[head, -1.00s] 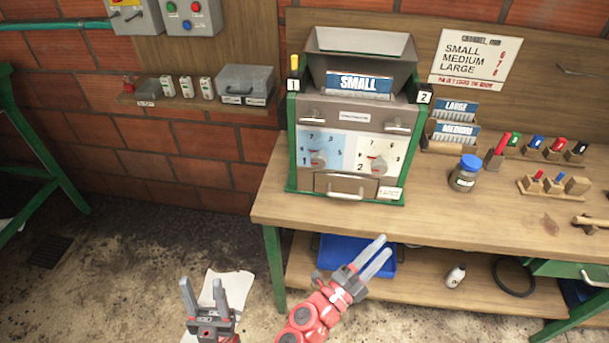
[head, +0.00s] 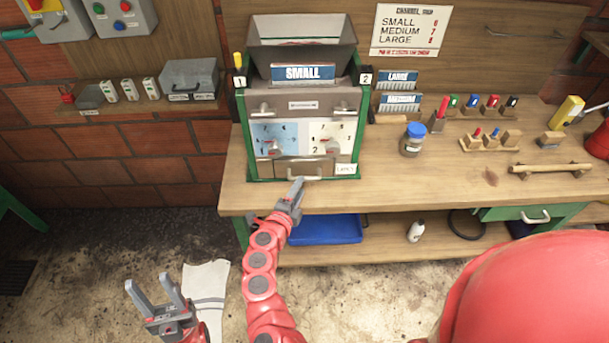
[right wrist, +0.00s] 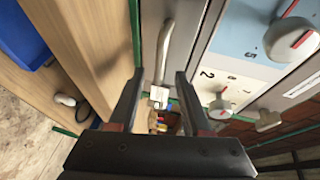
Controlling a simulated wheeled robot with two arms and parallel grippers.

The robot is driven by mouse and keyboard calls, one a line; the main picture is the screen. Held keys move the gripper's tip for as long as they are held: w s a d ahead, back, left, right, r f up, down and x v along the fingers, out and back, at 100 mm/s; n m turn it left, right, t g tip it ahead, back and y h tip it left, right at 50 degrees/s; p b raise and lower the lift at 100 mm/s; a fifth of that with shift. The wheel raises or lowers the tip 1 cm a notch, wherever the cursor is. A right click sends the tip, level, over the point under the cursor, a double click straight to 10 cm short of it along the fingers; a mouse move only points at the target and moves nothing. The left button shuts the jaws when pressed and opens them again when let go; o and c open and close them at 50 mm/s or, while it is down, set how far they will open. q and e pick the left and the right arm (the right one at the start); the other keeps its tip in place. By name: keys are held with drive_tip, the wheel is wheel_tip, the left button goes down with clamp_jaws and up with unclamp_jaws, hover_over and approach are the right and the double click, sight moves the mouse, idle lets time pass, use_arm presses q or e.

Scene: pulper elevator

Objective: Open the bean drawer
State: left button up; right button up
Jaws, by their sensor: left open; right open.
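The grey machine with green sides (head: 244,135) stands on the wooden bench, with a "SMALL" card (head: 303,73) on its front. Its bottom drawer (head: 298,168) looks shut and has a pale bar handle (head: 300,179); a small label (head: 346,169) is beside it. My right gripper (head: 296,188) is at the handle, its fingers overlapping in the head view. In the right wrist view the handle (right wrist: 163,50) lies ahead between the open fingers (right wrist: 158,78); contact cannot be told. My left gripper (head: 150,283) is open and empty, low over the floor.
The wooden bench (head: 237,193) edge runs just below the drawer. A blue tray (head: 325,231) and a white bottle (head: 416,231) are on the lower shelf. A blue-lidded jar (head: 413,140) stands right of the machine. Floor in front is mostly clear, with paper (head: 206,285).

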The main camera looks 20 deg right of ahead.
sight(313, 169)
drive_tip(key=x, duration=0.5)
drive_tip(key=shift+w+p, duration=0.1)
drive_tip(key=shift+p, duration=0.3)
clamp_jaws()
idle(1.0)
